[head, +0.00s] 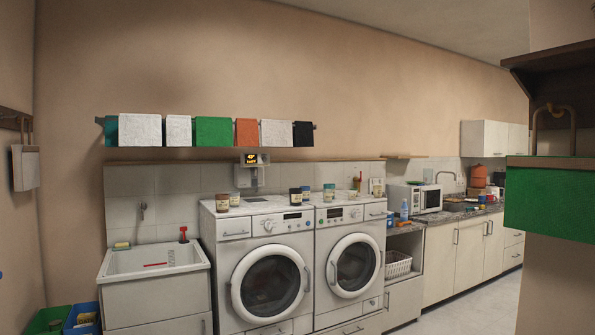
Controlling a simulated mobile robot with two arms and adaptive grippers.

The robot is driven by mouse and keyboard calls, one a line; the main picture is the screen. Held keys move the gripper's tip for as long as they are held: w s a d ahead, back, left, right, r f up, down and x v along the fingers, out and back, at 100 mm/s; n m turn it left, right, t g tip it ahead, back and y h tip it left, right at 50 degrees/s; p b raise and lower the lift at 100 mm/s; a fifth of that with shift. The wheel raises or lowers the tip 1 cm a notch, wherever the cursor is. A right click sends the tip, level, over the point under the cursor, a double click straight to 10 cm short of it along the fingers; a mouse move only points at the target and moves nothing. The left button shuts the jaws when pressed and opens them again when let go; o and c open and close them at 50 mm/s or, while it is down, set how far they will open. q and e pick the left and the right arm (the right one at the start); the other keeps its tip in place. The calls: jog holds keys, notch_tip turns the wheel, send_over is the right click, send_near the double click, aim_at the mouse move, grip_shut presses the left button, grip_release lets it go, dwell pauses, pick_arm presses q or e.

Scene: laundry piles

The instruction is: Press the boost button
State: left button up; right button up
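No button marked boost can be made out at this distance. The left front-loading machine (262,225) and the right front-loading machine (344,214) each have a knob and small display on the front panel. Both round doors look closed. Neither of my grippers shows in the head view.
A counter with a microwave (423,198) runs right; the floor (470,302) there is clear.

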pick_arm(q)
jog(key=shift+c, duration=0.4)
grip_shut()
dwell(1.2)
